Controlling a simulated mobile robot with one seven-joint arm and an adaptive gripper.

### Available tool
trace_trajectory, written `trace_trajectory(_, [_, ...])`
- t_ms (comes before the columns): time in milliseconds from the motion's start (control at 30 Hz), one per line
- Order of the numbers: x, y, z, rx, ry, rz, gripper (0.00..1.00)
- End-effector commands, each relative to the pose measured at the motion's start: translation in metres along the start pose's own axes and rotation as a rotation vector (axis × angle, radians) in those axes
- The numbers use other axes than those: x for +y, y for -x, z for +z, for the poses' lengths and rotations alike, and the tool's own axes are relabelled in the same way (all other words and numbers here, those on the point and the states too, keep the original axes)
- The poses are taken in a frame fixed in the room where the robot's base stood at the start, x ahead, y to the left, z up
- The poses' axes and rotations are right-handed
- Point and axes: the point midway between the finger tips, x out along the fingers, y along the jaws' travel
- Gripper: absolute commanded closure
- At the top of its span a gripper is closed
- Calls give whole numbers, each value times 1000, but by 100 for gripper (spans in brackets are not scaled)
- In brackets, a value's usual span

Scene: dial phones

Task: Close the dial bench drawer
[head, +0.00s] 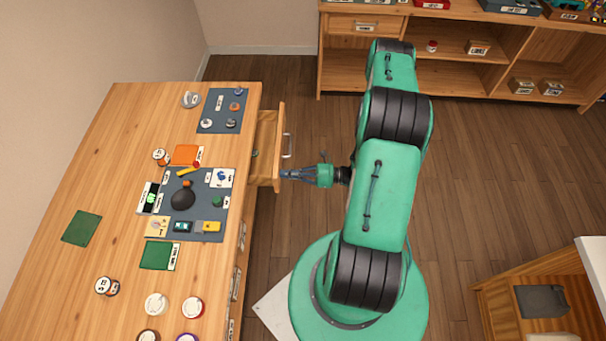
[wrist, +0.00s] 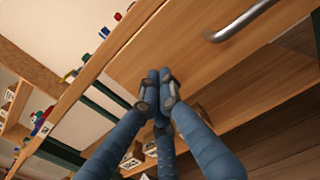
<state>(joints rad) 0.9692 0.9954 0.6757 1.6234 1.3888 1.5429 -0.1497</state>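The dial bench drawer (head: 265,150) stands partly pulled out from the right side of the wooden bench (head: 130,110). Its wooden front (head: 279,118) carries a metal bar handle (head: 288,146). My gripper (head: 284,174) is at the lower end of the drawer front in the head view, below the handle. In the wrist view the blue fingers (wrist: 158,88) come together at their tips, with nothing seen between them. The drawer front (wrist: 185,45) and its handle (wrist: 240,22) lie just beyond them. I cannot tell whether the tips touch the front.
The bench top holds a grey mat (head: 212,175) with tools and parts, a second mat (head: 220,118), green pads (head: 82,228) and several round pots. A wooden shelf unit (head: 450,70) stands at the back. The wooden floor between bench and shelf is clear.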

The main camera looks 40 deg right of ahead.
Motion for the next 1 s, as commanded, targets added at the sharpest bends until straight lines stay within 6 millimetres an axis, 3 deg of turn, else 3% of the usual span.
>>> trace_trajectory(200, [1, -50, 0, 0, 1, 5, 100])
trace_trajectory(500, [0, -101, 0, 0, 1, 3, 100])
trace_trajectory(700, [0, -116, 0, -1, 1, 1, 100])
trace_trajectory(1000, [-1, -120, 1, -1, 2, 2, 100])
